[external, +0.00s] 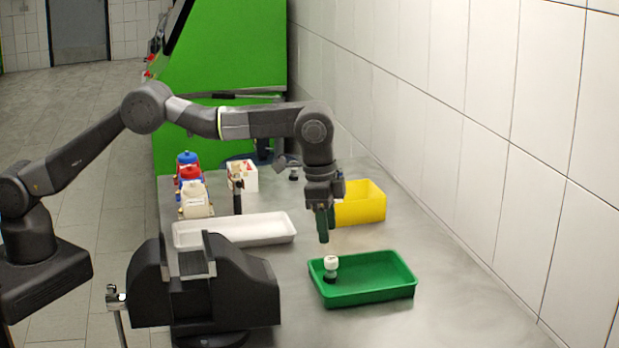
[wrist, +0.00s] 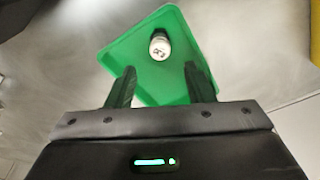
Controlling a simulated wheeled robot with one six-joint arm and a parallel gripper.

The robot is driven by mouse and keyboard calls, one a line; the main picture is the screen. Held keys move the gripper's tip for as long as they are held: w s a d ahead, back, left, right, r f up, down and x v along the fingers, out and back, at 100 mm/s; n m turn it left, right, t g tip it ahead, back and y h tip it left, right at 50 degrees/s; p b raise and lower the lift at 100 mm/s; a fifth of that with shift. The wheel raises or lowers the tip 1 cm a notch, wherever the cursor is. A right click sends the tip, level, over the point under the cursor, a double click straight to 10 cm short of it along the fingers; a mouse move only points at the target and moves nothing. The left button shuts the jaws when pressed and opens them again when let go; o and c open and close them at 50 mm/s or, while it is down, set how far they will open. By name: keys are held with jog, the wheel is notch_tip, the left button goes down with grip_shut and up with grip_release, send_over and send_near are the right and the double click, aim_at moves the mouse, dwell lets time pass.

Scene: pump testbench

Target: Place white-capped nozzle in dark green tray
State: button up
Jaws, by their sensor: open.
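The white-capped nozzle (external: 331,267) stands upright in the dark green tray (external: 385,290), near its left end. It has a white top and a dark lower part. My gripper (external: 323,227) is above the tray, pointing down, apart from the nozzle. In the wrist view the two fingers of my gripper (wrist: 152,88) are spread with nothing between them. The nozzle (wrist: 160,46) shows beyond the fingertips, inside the tray (wrist: 118,52).
A yellow bin (external: 362,204) stands just behind the green tray. A white tray (external: 236,231) lies to the left, with a black vise (external: 205,290) in front of it. Several capped bottles (external: 191,185) stand at the back left. A tiled wall bounds the right side.

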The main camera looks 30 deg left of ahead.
jog(key=shift+a+r, duration=0.2)
jog(key=shift+r, duration=1.4)
